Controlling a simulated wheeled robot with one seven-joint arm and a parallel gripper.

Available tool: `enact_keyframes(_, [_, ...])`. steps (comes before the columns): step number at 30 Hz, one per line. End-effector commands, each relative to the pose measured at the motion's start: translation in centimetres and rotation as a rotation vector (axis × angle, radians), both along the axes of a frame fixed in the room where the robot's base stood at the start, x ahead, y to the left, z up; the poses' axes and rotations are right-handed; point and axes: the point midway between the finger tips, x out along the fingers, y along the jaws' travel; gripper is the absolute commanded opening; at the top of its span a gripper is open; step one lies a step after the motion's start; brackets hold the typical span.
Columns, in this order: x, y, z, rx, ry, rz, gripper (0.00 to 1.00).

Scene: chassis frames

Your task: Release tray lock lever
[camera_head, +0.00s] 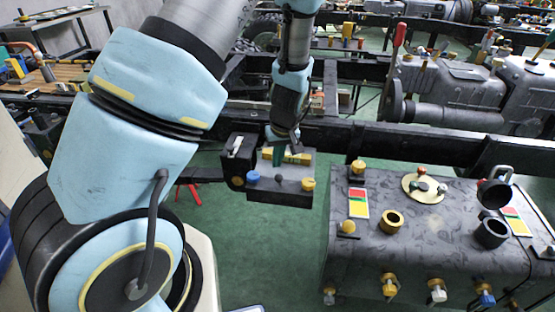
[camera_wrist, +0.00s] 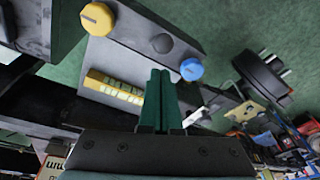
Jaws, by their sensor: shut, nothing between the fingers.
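A grey box (camera_head: 292,186) hangs on the dark frame rail in the head view. It carries a yellow block (camera_head: 297,158), a blue knob (camera_head: 253,177) and a yellow knob (camera_head: 308,184). A pale handle (camera_head: 236,146) on a dark bracket stands at its left; it may be the lock lever, but I cannot tell for certain. My gripper (camera_head: 278,157) points down over the box. In the wrist view its green fingers (camera_wrist: 158,98) are shut together and empty, between the yellow block (camera_wrist: 114,87) and the blue knob (camera_wrist: 191,69). Contact cannot be told.
A dark tank (camera_head: 375,255) with fittings and coloured labels stands at right. The long frame rail (camera_head: 400,140) runs behind the box. A grey engine unit (camera_head: 465,85) with a red-handled lever (camera_head: 398,45) sits beyond. Green floor (camera_head: 270,245) below the box is clear.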

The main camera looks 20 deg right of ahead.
Motion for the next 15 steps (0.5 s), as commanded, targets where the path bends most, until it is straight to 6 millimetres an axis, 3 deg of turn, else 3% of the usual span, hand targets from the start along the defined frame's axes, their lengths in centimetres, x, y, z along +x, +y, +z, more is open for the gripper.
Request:
enact_keyframes(5, [0.6, 0.1, 0.6, -0.001, -0.001, 0.001, 0.00])
enact_keyframes(11, [2.6, 0.4, 2.6, -0.001, -0.001, 0.001, 0.00])
enact_keyframes(15, [0.0, 0.8, 3.9, -0.003, -0.001, -0.006, 0.00])
